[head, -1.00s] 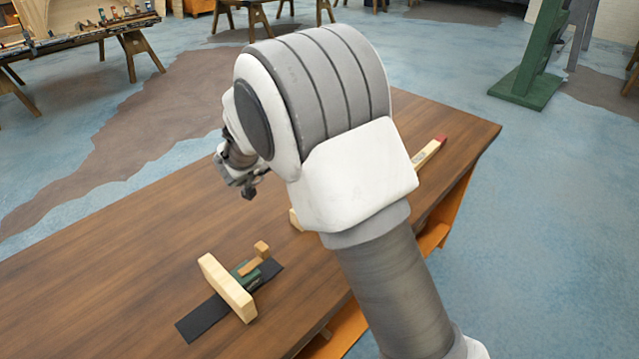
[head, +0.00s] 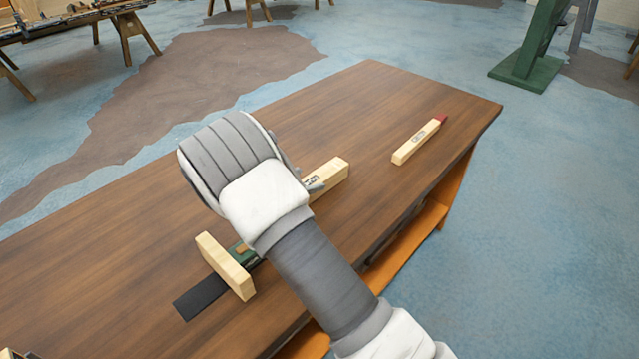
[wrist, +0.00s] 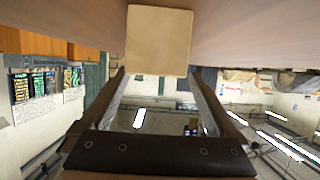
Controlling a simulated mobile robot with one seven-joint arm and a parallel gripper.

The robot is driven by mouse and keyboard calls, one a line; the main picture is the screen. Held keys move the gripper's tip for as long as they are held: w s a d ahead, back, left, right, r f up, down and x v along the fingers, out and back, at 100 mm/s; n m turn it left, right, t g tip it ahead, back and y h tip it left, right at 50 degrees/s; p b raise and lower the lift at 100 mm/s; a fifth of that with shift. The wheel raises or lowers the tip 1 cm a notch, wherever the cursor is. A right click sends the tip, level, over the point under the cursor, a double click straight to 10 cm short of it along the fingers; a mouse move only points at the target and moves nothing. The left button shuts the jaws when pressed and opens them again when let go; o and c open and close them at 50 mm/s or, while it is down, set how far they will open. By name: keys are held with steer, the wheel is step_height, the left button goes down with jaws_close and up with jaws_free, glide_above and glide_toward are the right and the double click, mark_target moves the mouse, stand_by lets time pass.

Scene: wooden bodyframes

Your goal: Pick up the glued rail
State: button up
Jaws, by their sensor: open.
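One rail (head: 418,141) has a red end and lies clear toward the far right. The other rail (head: 335,173) has a dark mark and is partly hidden by my arm. I cannot tell for sure which one is the glued rail. My gripper (head: 316,186) is low over the table by the marked rail, mostly hidden behind my arm. In the wrist view my open fingers (wrist: 160,80) point at the square end of a wooden piece (wrist: 160,40), at their tips; contact is unclear.
A pale wooden block (head: 225,266) stands by a green tool (head: 243,256) on a black strip (head: 201,296), left of my arm. The wooden table (head: 360,100) is clear at the back. Its right edge has an orange shelf (head: 420,232) below.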

mark_target(318, 176)
steer(key=x, duration=0.5)
steer(key=shift+s+d+r+b, duration=0.1)
steer(key=shift+d+r+b, duration=0.05)
steer(key=shift+d+b, duration=0.2)
jaws_close()
